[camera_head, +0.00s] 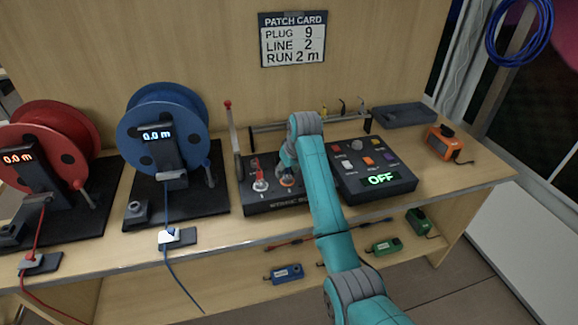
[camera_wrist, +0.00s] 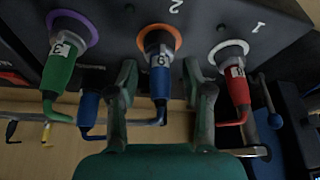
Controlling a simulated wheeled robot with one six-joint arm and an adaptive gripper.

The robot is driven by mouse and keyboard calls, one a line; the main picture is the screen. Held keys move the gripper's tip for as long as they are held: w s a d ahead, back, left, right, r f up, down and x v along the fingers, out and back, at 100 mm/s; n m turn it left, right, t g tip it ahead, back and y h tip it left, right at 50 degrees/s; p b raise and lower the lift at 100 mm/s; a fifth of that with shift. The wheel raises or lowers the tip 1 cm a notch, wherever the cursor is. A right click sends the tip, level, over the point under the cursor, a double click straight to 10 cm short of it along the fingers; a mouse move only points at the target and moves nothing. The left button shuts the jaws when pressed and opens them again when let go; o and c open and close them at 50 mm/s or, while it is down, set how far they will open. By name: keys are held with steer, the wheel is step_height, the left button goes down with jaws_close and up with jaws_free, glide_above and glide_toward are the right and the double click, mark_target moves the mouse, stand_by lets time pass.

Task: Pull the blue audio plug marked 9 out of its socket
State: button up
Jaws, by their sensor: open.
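The blue plug (camera_wrist: 160,62) with a small digit label sits in an orange-ringed socket (camera_wrist: 158,35) beside the mark 2 in the wrist view. The label is small and its digit is hard to read. My gripper (camera_wrist: 160,75) is open, with one finger on each side of this plug and gaps visible between them. In the head view my gripper (camera_head: 289,165) is over the dark socket box (camera_head: 265,209) and mostly hides the plugs.
A green plug (camera_wrist: 60,60) in a purple-ringed socket is left; a red plug (camera_wrist: 237,85) in a white-ringed socket is right, close to the finger. Another blue plug (camera_wrist: 90,110) hangs left. The control box (camera_head: 375,190) reads OFF. The patch card (camera_head: 292,38) reads plug 9, line 2.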

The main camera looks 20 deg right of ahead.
steer(key=shift+f, duration=0.1)
jaws_close()
stand_by(0.4)
